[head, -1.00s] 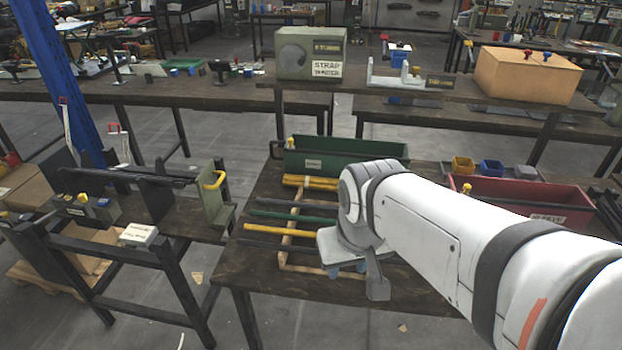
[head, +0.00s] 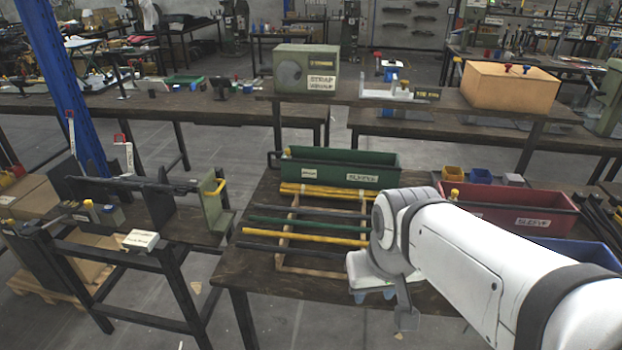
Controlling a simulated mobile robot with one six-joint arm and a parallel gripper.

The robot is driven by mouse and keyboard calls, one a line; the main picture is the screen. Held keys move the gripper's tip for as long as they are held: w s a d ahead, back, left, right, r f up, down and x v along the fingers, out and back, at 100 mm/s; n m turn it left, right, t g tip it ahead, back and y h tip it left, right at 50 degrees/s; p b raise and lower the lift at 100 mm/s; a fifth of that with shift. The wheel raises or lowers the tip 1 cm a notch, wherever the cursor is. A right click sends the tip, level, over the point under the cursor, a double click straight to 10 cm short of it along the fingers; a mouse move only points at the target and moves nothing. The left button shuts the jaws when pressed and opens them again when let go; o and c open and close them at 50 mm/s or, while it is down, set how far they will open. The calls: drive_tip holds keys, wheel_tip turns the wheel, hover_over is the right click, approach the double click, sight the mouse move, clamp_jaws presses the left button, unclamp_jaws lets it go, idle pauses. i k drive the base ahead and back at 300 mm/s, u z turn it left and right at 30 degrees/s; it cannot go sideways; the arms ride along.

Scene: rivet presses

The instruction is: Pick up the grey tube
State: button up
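Several long tubes lie side by side across a pale wooden rack (head: 281,262) on the dark table. Two dark tubes could be the grey one: one near the front (head: 290,249) and one farther back (head: 305,210). I cannot tell their shades apart surely. A green tube (head: 300,222) and a yellow tube (head: 300,236) lie between them, with more yellow tubes (head: 322,189) at the back. My gripper (head: 374,294) is by the rack's right end, partly hidden by my arm. Its fingers are too hidden to tell their opening, and I see no tube in it.
A green bin (head: 340,168) stands behind the rack. A fixture bench (head: 140,215) stands left, across a floor gap.

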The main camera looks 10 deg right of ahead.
sight(271, 208)
drive_tip(key=i, duration=0.5)
